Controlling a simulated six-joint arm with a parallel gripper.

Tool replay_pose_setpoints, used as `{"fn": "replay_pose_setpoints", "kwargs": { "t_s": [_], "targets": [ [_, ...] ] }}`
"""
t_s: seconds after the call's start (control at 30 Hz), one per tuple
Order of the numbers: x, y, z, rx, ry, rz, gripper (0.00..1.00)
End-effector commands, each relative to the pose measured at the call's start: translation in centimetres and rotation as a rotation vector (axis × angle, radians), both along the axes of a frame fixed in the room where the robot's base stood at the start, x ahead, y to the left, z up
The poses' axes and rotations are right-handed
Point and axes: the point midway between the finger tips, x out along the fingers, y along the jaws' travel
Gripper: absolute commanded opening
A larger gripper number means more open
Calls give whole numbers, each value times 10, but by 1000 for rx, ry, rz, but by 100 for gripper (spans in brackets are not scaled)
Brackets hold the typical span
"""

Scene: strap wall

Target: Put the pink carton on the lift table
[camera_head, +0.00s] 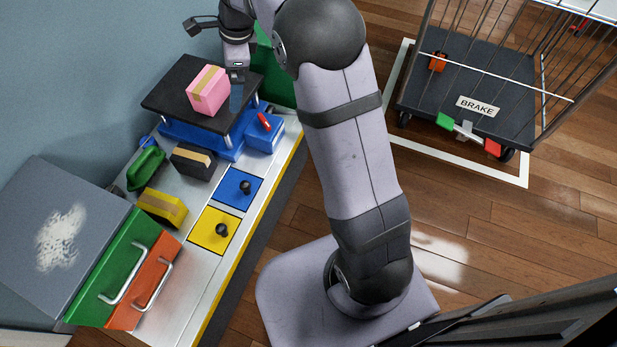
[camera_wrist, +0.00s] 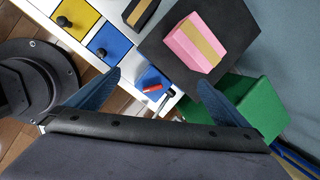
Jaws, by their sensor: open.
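The pink carton (camera_head: 208,90) has a tan tape strip and rests on the black top of the lift table (camera_head: 165,88), which stands on a blue base with thin metal posts. In the wrist view the pink carton (camera_wrist: 194,44) also sits on the black top (camera_wrist: 241,22). My gripper (camera_head: 237,72) is just behind and right of the carton in the head view, apart from it as far as I can tell. In the wrist view the gripper's blue fingers (camera_wrist: 158,88) are spread wide with nothing between them, and the carton is beyond them.
A black carton (camera_head: 190,160), a yellow carton (camera_head: 161,207) and a green object (camera_head: 146,168) stand on the bench. Blue and yellow panels (camera_head: 213,230) with black knobs lie in front. A green box (camera_head: 275,75) is behind the lift table. A wire cart (camera_head: 480,100) stands on the floor at right.

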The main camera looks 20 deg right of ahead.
Motion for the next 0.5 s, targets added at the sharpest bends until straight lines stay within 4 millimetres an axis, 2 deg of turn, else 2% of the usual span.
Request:
{"fn": "replay_pose_setpoints", "kwargs": {
  "t_s": [0.03,0.27,0.5],
  "targets": [
    [-21,-8,0,-40,-7,113,100],
    [-119,-38,-16,-204,-19,696,100],
    [-223,-61,-40,-297,-13,1280,100]
  ]
}}
